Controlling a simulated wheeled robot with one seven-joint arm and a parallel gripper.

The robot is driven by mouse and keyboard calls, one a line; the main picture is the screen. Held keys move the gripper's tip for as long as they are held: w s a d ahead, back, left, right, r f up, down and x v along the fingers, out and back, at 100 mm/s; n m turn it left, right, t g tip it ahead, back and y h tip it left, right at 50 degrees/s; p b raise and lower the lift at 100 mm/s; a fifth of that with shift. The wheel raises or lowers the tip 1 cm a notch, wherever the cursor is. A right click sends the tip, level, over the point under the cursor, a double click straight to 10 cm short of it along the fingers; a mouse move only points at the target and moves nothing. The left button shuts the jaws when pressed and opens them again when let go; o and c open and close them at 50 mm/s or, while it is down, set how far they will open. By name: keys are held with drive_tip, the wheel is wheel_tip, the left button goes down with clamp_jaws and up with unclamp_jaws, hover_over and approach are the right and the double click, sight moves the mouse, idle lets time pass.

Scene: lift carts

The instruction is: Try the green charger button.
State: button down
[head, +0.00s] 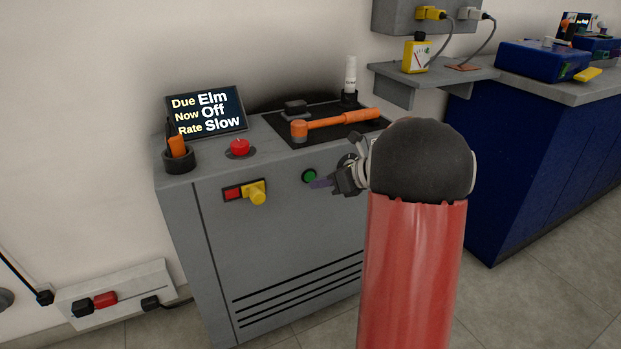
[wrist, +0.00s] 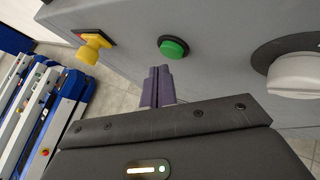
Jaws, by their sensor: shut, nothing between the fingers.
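The green button (head: 309,176) is a small round button in a dark ring on the front of the grey charger cabinet (head: 225,220). It also shows in the wrist view (wrist: 173,48), just beyond my fingertips. My gripper (head: 318,184) is shut and empty, its purple fingers pointing at the cabinet front just beside the button. In the wrist view the shut fingers (wrist: 158,72) end a little below and left of the button. I cannot tell the exact gap between fingertips and button. A screen (head: 206,112) on the cabinet reads Due Elm, Now Off, Rate Slow.
A yellow knob with a red plate (head: 256,192) sits left of the button; a grey rotary knob (wrist: 295,75) is to its right. A red mushroom button (head: 239,147) and an orange hammer (head: 335,123) are on top. A blue workbench (head: 500,165) stands at right.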

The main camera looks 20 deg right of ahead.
drive_tip(key=shift+w, duration=0.1)
drive_tip(key=shift+w+p, duration=0.3)
drive_tip(key=shift+w, duration=0.05)
drive_tip(key=shift+w, duration=0.35)
idle(0.7)
idle(0.3)
drive_tip(key=shift+s, duration=0.8)
drive_tip(key=shift+s, duration=0.1)
drive_tip(key=s, duration=0.4)
drive_tip(key=shift+s+d, duration=0.1)
drive_tip(key=shift+s, duration=0.3)
idle(0.3)
